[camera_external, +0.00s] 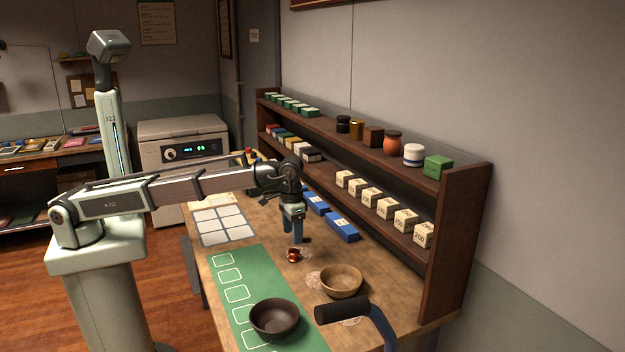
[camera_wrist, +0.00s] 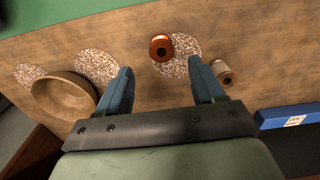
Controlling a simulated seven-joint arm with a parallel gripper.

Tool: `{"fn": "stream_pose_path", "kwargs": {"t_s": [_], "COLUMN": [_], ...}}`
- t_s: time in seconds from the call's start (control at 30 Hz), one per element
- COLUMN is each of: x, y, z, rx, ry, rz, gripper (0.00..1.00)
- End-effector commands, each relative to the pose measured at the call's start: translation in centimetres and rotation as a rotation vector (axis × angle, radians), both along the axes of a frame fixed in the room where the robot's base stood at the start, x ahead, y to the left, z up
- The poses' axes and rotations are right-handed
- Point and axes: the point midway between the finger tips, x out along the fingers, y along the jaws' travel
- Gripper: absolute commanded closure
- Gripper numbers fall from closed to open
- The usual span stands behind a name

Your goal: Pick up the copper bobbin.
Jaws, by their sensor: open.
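The copper bobbin (camera_external: 293,255) is small, shiny and reddish brown, and sits on the table below my gripper (camera_external: 298,239). In the wrist view the copper bobbin (camera_wrist: 161,47) rests at the left edge of a round speckled patch (camera_wrist: 178,62). It appears in the gap between my gripper's fingertips (camera_wrist: 160,65), slightly beyond them. My gripper is open and empty, pointing down above the table. A tan bobbin (camera_wrist: 222,71) stands beside the right finger in the wrist view.
A wooden bowl (camera_external: 341,284) and a dark bowl (camera_external: 274,322) stand nearer the front. The dark bowl is on a green mat (camera_external: 235,275). Blue boxes (camera_external: 341,227) lie along the foot of the loaded shelf (camera_external: 455,240). A black-ended bar (camera_external: 342,310) rises in front.

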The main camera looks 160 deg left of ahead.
Motion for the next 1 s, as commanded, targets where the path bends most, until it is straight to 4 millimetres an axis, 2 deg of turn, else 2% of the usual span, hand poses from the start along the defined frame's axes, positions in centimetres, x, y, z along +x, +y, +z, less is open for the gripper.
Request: {"fn": "stream_pose_path", "kwargs": {"t_s": [0.13,0.47,0.8,1.0], "x": [0.0,0.0,-0.2,-0.2], "y": [0.0,0.1,0.2,0.3], "z": [-2.0,-3.5,-7.5,-8.2], "rx": [0.0,0.001,0.0,0.002], "ry": [0.001,0.0,0.001,0.0], "rz": [0.0,0.0,0.0,0.0], "gripper": [0.32,0.32,0.32,0.32]}}
